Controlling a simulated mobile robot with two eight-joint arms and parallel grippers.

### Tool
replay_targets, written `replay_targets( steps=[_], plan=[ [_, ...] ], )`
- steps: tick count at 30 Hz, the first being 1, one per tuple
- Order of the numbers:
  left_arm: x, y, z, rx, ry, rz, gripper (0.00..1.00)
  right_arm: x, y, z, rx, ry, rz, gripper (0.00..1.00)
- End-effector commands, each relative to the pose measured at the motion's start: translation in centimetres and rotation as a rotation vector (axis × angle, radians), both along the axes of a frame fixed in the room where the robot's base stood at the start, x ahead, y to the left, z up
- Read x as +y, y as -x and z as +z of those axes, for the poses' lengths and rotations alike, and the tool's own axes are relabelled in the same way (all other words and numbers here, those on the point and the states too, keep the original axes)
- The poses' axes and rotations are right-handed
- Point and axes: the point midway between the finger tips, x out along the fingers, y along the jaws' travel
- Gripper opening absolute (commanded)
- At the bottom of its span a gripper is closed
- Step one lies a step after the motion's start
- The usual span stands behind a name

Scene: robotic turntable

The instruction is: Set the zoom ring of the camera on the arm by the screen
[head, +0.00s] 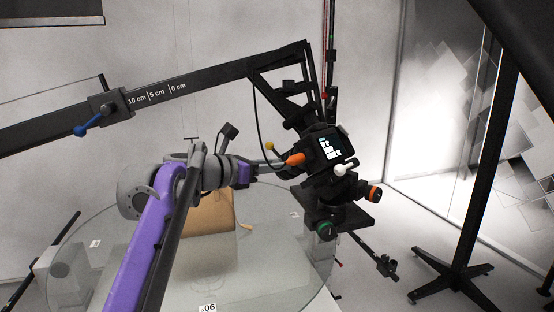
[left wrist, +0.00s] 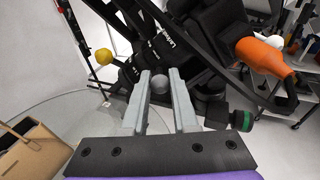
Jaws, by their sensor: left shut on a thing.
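The camera (head: 328,150) is black with a lit screen on its back. It sits on a black mount hung from the long black arm (head: 215,78). My left gripper (head: 283,164) reaches in from the left to the camera's lens side. In the left wrist view my left gripper (left wrist: 161,78) has its two grey fingers on either side of a small grey round knob (left wrist: 160,84), shut on it. The black lens body is behind the fingers. Whether this knob belongs to the zoom ring I cannot tell; ring markings are not readable. My right gripper is not in view.
Near the fingers are a yellow ball knob (left wrist: 104,56), an orange handle (left wrist: 262,57) and a green-ended knob (left wrist: 241,120). A white-tipped lever (head: 345,167) is beside the screen. Below are a glass turntable (head: 270,270) and a tan bag (head: 210,212). A black stand (head: 480,190) is at right.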

Motion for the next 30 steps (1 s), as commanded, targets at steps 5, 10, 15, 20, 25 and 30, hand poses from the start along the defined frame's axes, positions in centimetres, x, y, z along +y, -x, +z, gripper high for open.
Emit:
replay_targets(
  steps=[5, 10, 15, 20, 25, 30],
  plan=[
    [0.0, -0.1, -0.2, 0.003, 0.004, 0.003, 0.00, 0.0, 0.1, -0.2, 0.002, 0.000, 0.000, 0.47],
    [0.0, 0.0, -0.2, 0.003, 0.002, 0.002, 0.41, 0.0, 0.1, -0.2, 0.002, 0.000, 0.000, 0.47],
    [0.0, 0.0, -0.2, 0.002, 0.003, 0.002, 0.57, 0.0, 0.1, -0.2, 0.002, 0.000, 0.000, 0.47],
    [0.0, 0.0, -0.2, 0.002, 0.003, 0.002, 0.57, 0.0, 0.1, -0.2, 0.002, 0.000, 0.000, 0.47],
    [0.8, 0.6, -0.2, 0.003, 0.002, 0.004, 0.57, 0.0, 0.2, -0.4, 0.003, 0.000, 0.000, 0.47],
    [3.2, 2.5, 0.2, 0.004, 0.002, 0.007, 0.57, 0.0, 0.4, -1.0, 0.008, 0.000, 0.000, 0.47]
  ],
)
